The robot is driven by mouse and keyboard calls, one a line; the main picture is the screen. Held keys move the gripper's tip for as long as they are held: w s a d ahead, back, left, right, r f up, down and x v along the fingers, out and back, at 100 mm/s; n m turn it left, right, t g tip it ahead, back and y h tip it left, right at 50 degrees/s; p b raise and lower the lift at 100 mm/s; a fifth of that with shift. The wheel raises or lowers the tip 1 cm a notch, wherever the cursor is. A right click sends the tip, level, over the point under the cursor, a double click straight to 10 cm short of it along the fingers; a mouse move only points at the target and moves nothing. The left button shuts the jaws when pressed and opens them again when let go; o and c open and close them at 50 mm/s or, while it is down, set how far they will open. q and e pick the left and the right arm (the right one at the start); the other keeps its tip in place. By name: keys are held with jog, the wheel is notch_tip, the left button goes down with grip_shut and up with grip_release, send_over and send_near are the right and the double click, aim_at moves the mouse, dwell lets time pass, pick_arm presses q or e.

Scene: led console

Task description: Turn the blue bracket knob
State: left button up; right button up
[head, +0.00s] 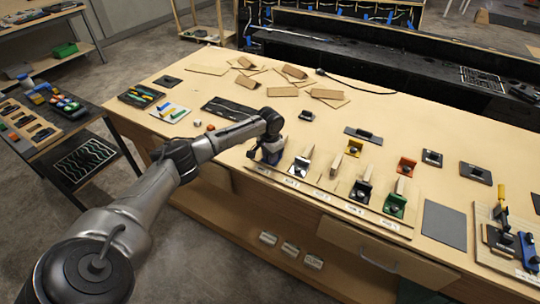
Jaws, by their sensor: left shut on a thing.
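My left arm reaches in from the lower left, and its left gripper (268,156) points down at the left end of the row of brackets along the table's front edge. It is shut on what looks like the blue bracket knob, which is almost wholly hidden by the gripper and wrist. A small dark blue patch shows at the wrist, but I cannot tell if it belongs to the bracket. My right gripper is not in view.
Wood pieces lie at the back; a grey mat (444,224) lies right.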

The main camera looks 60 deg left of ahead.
pick_arm(q)
jog(key=shift+c, duration=0.6)
jog(key=shift+r+m+p, duration=0.2)
jog(key=shift+m+p, duration=0.2)
jog(key=shift+p, duration=0.3)
jog(key=shift+f+m, duration=0.15)
jog(key=shift+m, duration=0.15)
jog(key=o, duration=0.7)
notch_tip(320, 180, up, 14)
jog(key=shift+f+p, duration=0.1)
jog(key=shift+p, duration=0.4)
